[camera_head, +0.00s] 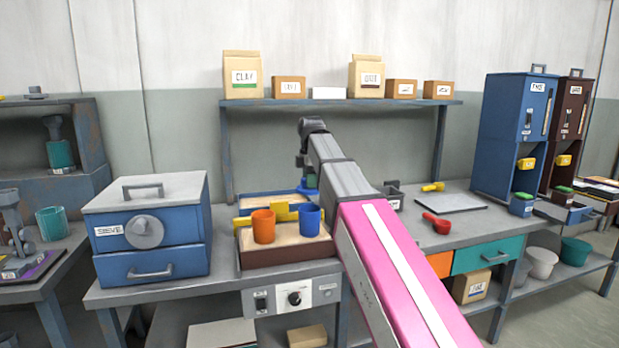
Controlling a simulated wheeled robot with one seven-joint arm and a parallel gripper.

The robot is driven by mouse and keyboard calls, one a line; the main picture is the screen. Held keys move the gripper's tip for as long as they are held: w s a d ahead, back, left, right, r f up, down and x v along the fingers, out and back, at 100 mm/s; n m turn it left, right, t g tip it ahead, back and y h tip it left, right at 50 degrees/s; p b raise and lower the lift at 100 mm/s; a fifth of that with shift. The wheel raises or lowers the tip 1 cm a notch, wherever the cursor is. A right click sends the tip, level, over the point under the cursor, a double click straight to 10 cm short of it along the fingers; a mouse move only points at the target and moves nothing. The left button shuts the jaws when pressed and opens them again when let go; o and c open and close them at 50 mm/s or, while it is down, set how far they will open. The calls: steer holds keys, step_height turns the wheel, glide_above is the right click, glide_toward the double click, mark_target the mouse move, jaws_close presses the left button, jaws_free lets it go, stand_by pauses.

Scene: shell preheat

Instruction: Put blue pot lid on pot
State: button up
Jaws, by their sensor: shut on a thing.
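A blue pot (310,220) stands upright at the right of a sand-topped heater box (290,258) on the bench. No lid shows on this pot. An orange pot (263,227) stands to its left. My gripper (306,184) is behind the pots and hangs down from the wrist, partly hidden by my pink and grey arm. A small blue piece, apparently the blue pot lid (312,180), shows at its end, above and behind the blue pot. The fingertips and the lid's full outline cannot be made out.
A yellow stepped bar (278,212) lies behind the pots. A blue sieve box (150,230) stands left. A red scoop (437,223) and grey plate (450,203) lie right. A shelf (340,102) with bags and boxes runs above. Blue and brown dispensers stand far right.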

steer(key=shift+w+a, duration=0.15)
steer(key=shift+a, duration=0.05)
steer(key=shift+f, duration=2.75)
steer(key=shift+d+f, duration=0.1)
steer(key=shift+f, duration=0.45)
steer(key=o, duration=0.6)
steer(key=shift+o, duration=0.2)
steer(key=shift+r, duration=0.1)
steer(key=shift+r, duration=5.4)
